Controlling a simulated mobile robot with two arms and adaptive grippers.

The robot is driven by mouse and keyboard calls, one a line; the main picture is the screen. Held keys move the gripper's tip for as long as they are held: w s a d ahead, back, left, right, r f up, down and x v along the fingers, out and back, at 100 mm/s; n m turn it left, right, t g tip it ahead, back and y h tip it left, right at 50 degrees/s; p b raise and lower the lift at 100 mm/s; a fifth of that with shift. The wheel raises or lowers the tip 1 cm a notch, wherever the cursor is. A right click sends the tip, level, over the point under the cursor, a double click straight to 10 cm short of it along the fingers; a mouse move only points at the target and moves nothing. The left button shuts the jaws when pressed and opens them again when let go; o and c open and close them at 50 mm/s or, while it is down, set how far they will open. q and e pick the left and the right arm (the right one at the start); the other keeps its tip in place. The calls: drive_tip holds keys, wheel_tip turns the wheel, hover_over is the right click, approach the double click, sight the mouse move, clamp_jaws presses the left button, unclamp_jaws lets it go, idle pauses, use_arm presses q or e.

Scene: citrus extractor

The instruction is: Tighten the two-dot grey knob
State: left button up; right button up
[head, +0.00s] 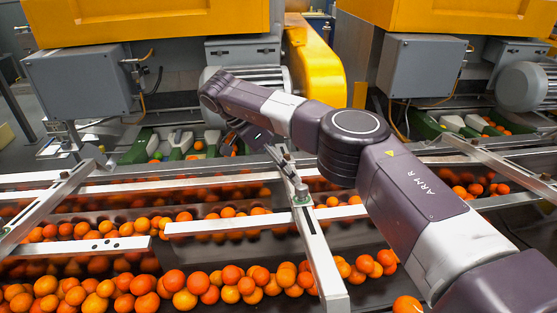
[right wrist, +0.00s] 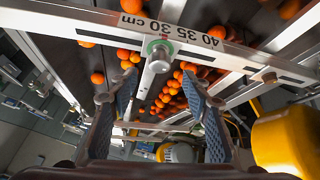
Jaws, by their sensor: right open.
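My right gripper (right wrist: 159,77) is open, its two blue-padded fingers apart and empty in the right wrist view. A grey knob (right wrist: 159,57) with a green ring at its base stands on a white rail marked in cm (right wrist: 215,45). It appears between and just beyond the fingertips, with no visible contact. In the head view a grey knob with a green base (head: 301,193) stands on the slanted middle rail (head: 318,250), and my right gripper (head: 270,143) is above and behind it, partly hidden by my arm. My left gripper is not in view.
Oranges (head: 200,282) fill the lanes below, between long metal rails (head: 230,225). A slanted rail (head: 45,208) stands at left. Yellow machines (head: 140,18) and grey boxes (head: 78,82) stand behind.

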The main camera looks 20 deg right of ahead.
drive_tip(key=shift+v, duration=2.3)
